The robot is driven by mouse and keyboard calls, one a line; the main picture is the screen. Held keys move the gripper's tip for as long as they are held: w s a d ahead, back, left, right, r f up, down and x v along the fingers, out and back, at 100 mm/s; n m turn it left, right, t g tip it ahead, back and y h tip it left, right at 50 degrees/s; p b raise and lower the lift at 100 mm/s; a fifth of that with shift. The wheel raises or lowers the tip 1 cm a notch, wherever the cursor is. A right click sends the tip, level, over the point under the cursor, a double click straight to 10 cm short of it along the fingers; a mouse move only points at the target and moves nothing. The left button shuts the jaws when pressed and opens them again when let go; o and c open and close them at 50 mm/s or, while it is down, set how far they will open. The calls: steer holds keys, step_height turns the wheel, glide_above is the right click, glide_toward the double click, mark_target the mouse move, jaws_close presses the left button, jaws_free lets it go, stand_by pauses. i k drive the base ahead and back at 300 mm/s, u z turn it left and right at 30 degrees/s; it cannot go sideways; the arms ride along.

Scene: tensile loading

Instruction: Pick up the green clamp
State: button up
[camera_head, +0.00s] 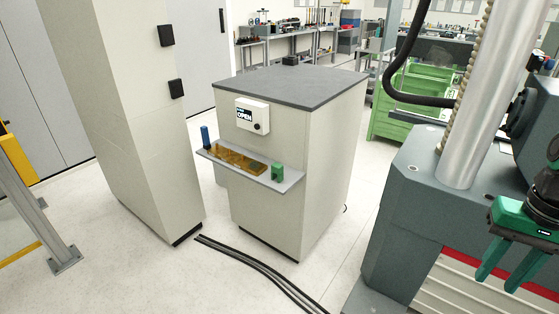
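The green clamp (277,172) is a small green block-like piece. It stands near the right end of a narrow grey shelf (289,185) on the front of a pale cabinet. My gripper (496,284) is at the right edge of the view, with a green body and two green fingers pointing down. The fingers are apart with nothing seen between them. It is well to the right of the clamp and not touching it. Part of my arm is cut off by the picture's edge.
An amber tray (236,159) and a blue cylinder (205,136) share the shelf. A control box reading OPEN (252,115) is above. A grey machine (415,205) with a metal column stands between my gripper and the cabinet. Black cables (262,268) cross the floor.

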mark_target(277, 169)
steer(key=i, duration=0.95)
steer(key=u, duration=0.05)
